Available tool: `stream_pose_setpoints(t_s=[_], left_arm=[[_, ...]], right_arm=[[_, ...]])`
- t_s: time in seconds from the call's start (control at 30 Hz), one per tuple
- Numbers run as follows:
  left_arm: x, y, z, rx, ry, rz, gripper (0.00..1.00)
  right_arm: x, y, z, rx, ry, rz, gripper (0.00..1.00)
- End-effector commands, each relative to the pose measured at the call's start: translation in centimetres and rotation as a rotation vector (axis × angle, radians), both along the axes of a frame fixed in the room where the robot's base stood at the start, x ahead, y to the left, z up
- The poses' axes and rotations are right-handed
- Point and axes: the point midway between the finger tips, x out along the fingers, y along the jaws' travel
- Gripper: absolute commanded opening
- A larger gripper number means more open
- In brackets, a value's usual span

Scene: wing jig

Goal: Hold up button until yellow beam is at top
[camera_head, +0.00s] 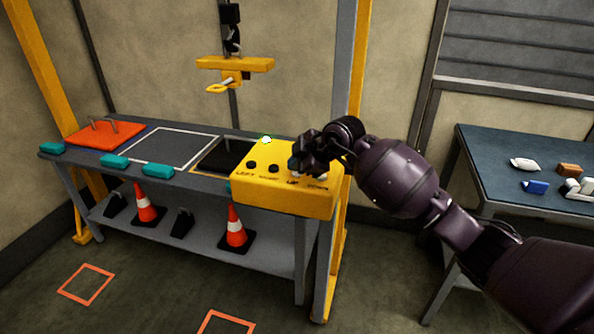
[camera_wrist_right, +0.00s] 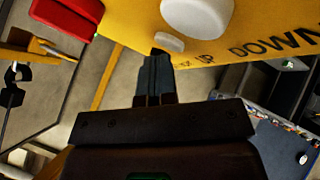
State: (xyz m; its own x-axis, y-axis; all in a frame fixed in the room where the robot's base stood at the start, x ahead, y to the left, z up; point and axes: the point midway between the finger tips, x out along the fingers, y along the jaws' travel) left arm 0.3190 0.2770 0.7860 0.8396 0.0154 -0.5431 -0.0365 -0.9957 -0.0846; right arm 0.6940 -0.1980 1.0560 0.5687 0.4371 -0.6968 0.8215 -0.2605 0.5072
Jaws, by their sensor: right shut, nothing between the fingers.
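The yellow beam (camera_head: 235,64) hangs level from a dark chain hoist (camera_head: 231,28), high above the bench, with a yellow hook under it. The yellow control box (camera_head: 270,190) has black buttons on its left half and lettering including UP and DOWN. My right gripper (camera_head: 297,166) is over the box near the UP label, partly hiding the buttons there. In the right wrist view its shut, empty fingers (camera_wrist_right: 155,75) reach a small white button (camera_wrist_right: 168,43) beside UP; I cannot tell whether it is pressed. My left gripper is not in view.
The grey bench (camera_head: 172,176) carries an orange plate (camera_head: 104,134) with pegs, teal blocks (camera_head: 158,170) and a black pad (camera_head: 222,157). Traffic cones (camera_head: 235,228) stand on its lower shelf. A blue-topped table (camera_head: 500,165) with small items is at right. Posts flank the bench.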

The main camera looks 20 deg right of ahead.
Motion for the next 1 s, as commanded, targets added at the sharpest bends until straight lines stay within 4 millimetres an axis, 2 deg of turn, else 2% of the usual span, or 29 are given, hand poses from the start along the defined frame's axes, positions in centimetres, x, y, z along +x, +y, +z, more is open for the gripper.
stream_pose_setpoints(t_s=[1.0], left_arm=[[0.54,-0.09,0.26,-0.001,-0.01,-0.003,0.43]], right_arm=[[-0.02,-0.01,-0.09,-0.001,0.001,0.0,0.0]])
